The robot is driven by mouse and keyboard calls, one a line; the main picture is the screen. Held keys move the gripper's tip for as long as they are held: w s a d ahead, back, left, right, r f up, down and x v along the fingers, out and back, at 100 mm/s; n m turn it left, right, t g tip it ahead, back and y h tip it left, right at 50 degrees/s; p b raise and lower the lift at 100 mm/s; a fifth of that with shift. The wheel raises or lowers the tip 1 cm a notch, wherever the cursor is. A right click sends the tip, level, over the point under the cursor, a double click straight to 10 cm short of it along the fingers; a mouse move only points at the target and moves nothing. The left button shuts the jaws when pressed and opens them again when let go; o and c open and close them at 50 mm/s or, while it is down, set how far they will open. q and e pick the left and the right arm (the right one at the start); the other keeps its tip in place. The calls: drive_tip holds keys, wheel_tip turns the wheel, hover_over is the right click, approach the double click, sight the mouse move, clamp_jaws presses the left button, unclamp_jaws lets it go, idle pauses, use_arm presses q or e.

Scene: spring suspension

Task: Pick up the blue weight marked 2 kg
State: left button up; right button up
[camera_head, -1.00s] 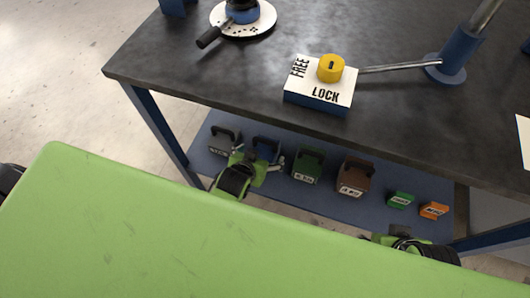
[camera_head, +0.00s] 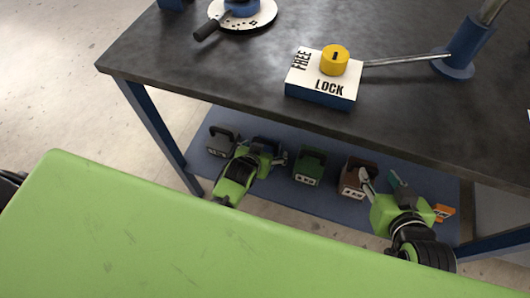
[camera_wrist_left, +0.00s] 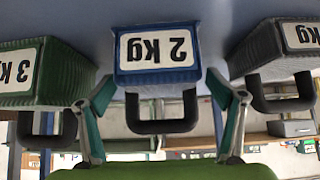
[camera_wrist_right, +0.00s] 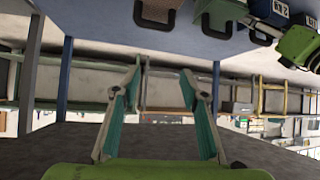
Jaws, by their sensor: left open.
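The blue weight marked 2 kg (camera_wrist_left: 157,52) stands on the lower shelf, shown upside down in the left wrist view with its dark handle (camera_wrist_left: 161,112). My left gripper (camera_wrist_left: 158,82) is open, with one finger on each side of the blue weight's handle side, apart from it. In the head view my left gripper (camera_head: 267,155) covers most of the blue weight. My right gripper (camera_wrist_right: 152,82) is open and empty. In the head view my right gripper (camera_head: 381,180) is in front of the shelf's right part.
A green 3 kg weight (camera_wrist_left: 40,72) and a grey weight (camera_wrist_left: 278,48) flank the blue one closely. A brown weight (camera_head: 352,182) and an orange block (camera_head: 445,212) are further right on the shelf (camera_head: 325,205). The dark tabletop (camera_head: 200,80) overhangs the shelf.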

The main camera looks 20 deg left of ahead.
use_arm(q)
drive_tip(key=shift+w+f, duration=0.1)
drive_tip(key=shift+w, duration=0.1)
drive_tip(key=c, duration=2.2)
drive_tip(key=shift+o, duration=0.2)
drive_tip(key=shift+w+r, duration=0.25)
drive_tip(key=shift+r, duration=0.1)
use_arm(e)
drive_tip(key=shift+w+a+r+t, duration=0.15)
drive_tip(key=shift+w+r+t, duration=0.15)
drive_tip(key=shift+w+r, duration=0.15)
